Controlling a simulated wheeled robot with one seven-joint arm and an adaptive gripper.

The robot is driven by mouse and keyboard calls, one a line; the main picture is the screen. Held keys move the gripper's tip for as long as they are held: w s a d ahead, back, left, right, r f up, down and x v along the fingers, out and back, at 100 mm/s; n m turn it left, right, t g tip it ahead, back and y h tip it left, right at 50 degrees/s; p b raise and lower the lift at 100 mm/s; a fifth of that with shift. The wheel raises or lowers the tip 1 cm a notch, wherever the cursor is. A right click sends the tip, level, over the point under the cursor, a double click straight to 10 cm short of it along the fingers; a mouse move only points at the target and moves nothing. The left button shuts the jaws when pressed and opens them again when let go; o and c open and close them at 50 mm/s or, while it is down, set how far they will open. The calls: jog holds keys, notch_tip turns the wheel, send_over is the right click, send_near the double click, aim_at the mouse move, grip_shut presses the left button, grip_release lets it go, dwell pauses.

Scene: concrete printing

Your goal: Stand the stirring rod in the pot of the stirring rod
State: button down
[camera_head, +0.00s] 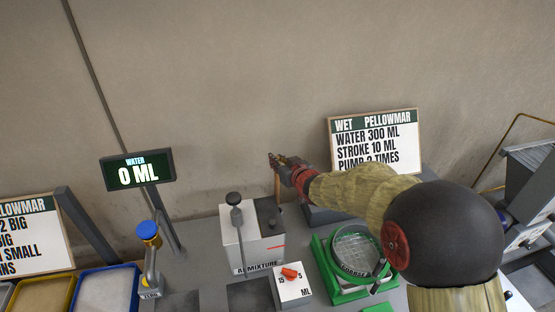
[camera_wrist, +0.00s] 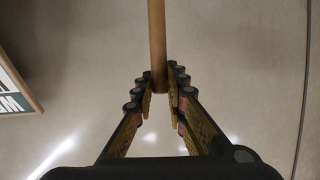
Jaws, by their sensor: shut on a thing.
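My gripper (camera_head: 275,160) is raised near the wall, above and behind the white admixture box. It is shut on the stirring rod (camera_head: 277,185), a thin brown wooden rod that hangs down from the fingers in the head view. In the wrist view the rod (camera_wrist: 157,40) runs from between the fingertips (camera_wrist: 163,88) to the top edge of the picture. Below the rod in the head view is a dark part (camera_head: 268,213) at the box's right side. I cannot tell whether it is the pot, or whether the rod's lower end touches it.
The white admixture box (camera_head: 240,245) has a black-knobbed lever. A dial block (camera_head: 293,288) with a red knob stands in front. A round sieve in a green frame (camera_head: 323,262) is below my arm. The water display (camera_head: 138,171), a blue-capped tap (camera_head: 148,232) and trays (camera_head: 108,290) are left.

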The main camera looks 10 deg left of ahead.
jog(key=shift+f+b, duration=2.75)
jog(key=shift+f, duration=1.15)
jog(key=c, duration=1.7)
grip_release()
send_near(277, 177)
jog(key=shift+s+d, duration=0.35)
jog(key=shift+d, duration=0.25)
